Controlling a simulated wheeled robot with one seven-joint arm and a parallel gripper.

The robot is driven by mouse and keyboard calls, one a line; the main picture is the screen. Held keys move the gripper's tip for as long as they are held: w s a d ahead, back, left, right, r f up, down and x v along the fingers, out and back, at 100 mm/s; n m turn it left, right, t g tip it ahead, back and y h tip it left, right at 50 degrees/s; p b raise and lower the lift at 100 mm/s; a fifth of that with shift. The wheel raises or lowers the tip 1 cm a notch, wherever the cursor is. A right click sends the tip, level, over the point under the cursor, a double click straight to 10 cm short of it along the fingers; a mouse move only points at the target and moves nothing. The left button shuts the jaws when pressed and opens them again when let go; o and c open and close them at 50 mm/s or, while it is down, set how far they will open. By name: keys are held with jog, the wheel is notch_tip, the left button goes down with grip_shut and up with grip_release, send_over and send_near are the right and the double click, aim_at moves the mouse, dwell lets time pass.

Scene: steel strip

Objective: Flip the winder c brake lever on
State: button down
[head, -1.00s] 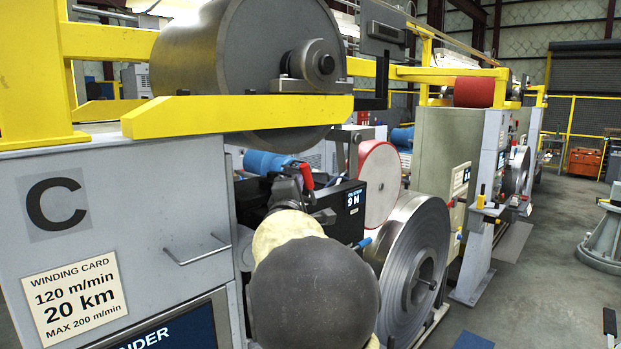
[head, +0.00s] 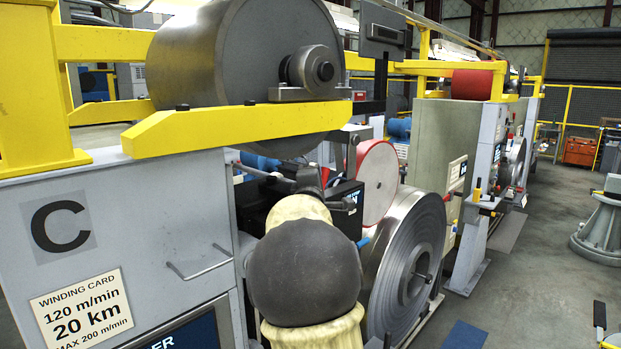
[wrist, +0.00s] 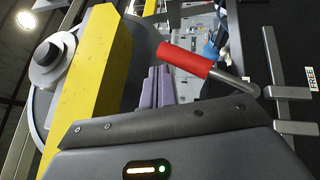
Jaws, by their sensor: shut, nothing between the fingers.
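The brake lever shows in the wrist view as a red grip (wrist: 185,60) on a bent metal rod (wrist: 232,84). A small plate reading FREE (wrist: 308,77) is at the right edge of that view. My gripper (wrist: 160,72) is shut and empty, its grey-purple fingers just left of the red grip. I cannot tell whether they touch it. In the head view my arm covers most of the lever area, beside the black brake box (head: 345,193). The grey winder cabinet marked C (head: 62,228) stands on the left.
A yellow beam (head: 235,127) and a large steel roll (head: 235,60) are above the lever area. A red-rimmed disc (head: 378,182) and a coil of steel strip (head: 405,260) stand to the right. Open floor (head: 535,260) lies farther right.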

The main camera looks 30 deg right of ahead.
jog(key=shift+w+d, duration=0.15)
jog(key=shift+d, duration=0.35)
dwell(0.3)
jog(key=shift+a+r+p, duration=0.3)
jog(key=shift+a+p, duration=0.1)
jog(key=s+a+r, duration=0.5)
jog(key=s+a, duration=0.2)
jog(key=a, duration=0.1)
jog(key=shift+a+r+b, duration=0.2)
jog(key=shift+r+b, duration=0.05)
jog(key=shift+b, duration=0.05)
jog(key=shift+f, duration=0.1)
dwell(0.4)
